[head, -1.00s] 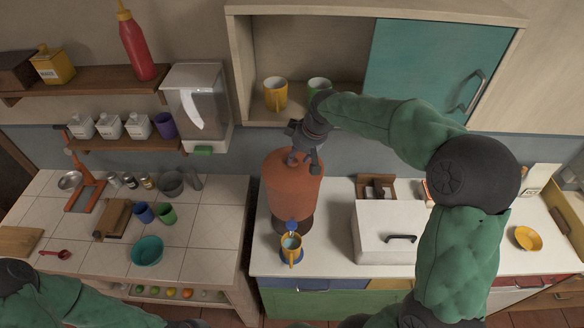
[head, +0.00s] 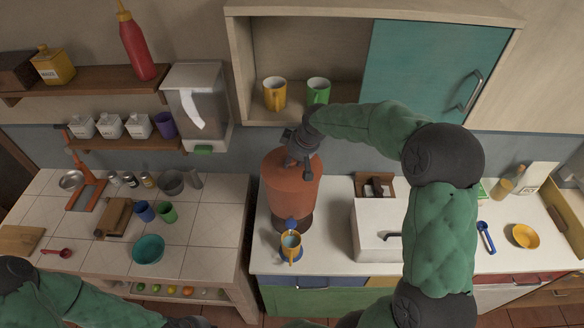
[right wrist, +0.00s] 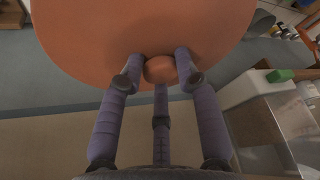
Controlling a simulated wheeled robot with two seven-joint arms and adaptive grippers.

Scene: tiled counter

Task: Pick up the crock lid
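The crock lid (head: 306,163) is the terracotta top of a large round crock (head: 291,191) on the right counter. It appears seated on the crock. In the right wrist view the lid (right wrist: 95,40) fills the upper part, with its round knob (right wrist: 160,70) in the middle. My right gripper (head: 299,160) is over the lid from above. In the right wrist view its fingers (right wrist: 160,72) are on both sides of the knob and look in contact with it, with the third finger below.
A white box (head: 372,231) with a dark handle is to the right. Above is an open cupboard with a yellow mug (head: 274,94) and a green mug (head: 318,90). A dispenser (head: 198,104) hangs on the left.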

